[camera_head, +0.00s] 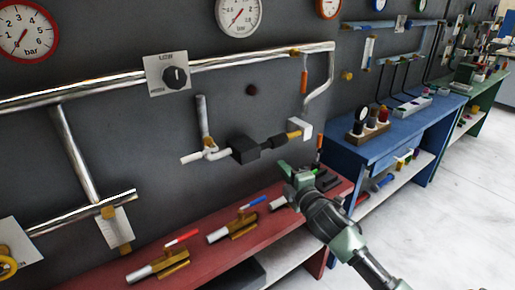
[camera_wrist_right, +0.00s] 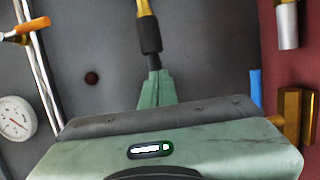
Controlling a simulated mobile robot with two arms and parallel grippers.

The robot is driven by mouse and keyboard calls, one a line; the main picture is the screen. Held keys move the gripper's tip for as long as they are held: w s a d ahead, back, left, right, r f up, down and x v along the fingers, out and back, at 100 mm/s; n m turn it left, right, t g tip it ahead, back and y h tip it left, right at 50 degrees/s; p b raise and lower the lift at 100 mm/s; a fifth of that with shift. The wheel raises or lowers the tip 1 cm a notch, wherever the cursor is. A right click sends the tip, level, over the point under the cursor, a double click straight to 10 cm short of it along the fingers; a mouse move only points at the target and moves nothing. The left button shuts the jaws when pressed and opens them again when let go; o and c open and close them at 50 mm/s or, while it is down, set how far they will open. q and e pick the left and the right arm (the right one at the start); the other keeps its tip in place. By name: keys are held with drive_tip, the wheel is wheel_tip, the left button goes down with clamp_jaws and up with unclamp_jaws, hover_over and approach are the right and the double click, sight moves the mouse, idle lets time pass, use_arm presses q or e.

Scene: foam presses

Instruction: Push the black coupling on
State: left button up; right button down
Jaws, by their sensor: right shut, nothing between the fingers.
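The black coupling (camera_head: 277,142) sits on the wall pipe line, between a black block (camera_head: 246,149) and a brass fitting (camera_head: 295,134). In the right wrist view the coupling (camera_wrist_right: 150,36) is a ribbed dark sleeve below the brass fitting (camera_wrist_right: 144,8), with a narrower dark part reaching down to my fingertips. My right gripper (camera_head: 287,167) is shut and empty, just below and right of the coupling in the head view. Its green fingers (camera_wrist_right: 154,82) are together in the wrist view; whether they touch the narrow part I cannot tell. The black block is hidden there. My left gripper is out of view.
Valves with a red handle (camera_head: 182,238) and a blue handle (camera_head: 251,202) lie on the red bench (camera_head: 205,262) below. A white bracket (camera_head: 306,128) stands right of the brass fitting. Pipes and gauges cover the wall above. A blue bench (camera_head: 385,140) stands to the right.

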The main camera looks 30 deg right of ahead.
sight(280, 142)
drive_tip(key=shift+a+r, duration=0.1)
drive_tip(key=shift+r, duration=0.6)
drive_tip(key=w+d+p, duration=0.1)
drive_tip(key=w, duration=0.9)
drive_tip(key=shift+d+p, duration=0.3)
drive_tip(key=shift+p, duration=0.05)
drive_tip(key=d, duration=0.4)
drive_tip(key=shift+w+d, duration=0.15)
drive_tip(key=shift+d, duration=0.2)
